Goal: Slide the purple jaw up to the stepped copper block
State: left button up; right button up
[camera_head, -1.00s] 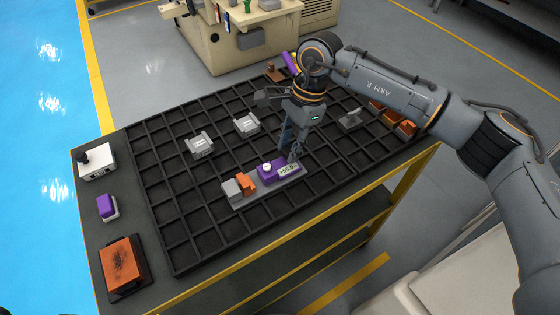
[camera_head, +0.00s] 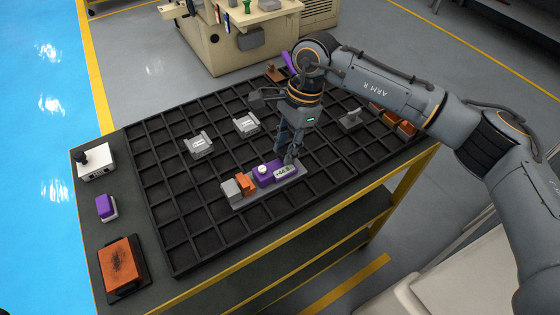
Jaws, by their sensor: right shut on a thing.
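The purple jaw (camera_head: 263,178) sits on a grey vise base on the black grid tray, with a white round knob on top and a small display at its right end. The stepped copper block (camera_head: 244,183) stands just left of the purple jaw, against the grey fixed jaw (camera_head: 231,190). The gap between purple jaw and copper block looks very small; I cannot tell if they touch. My right gripper (camera_head: 287,160) points down and is shut on the purple jaw at its right end. My left gripper is not in view.
The black grid tray (camera_head: 190,236) covers most of the table. Two grey fixtures (camera_head: 199,144) (camera_head: 246,124) stand behind the vise. Copper blocks (camera_head: 405,127) lie at the right back. A white box (camera_head: 96,162), a purple-topped block (camera_head: 106,207) and a copper-coloured pad (camera_head: 121,262) line the left edge.

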jog(key=shift+s+a+f+b, duration=0.1)
jog(key=shift+s+a+b, duration=0.35)
jog(key=shift+a, duration=0.2)
jog(key=o, duration=0.9)
jog(key=shift+c, duration=0.2)
jog(key=shift+r, duration=0.2)
jog(key=shift+r+p, duration=1.25)
jog(key=shift+r, duration=1.7)
jog(key=v, duration=1.2)
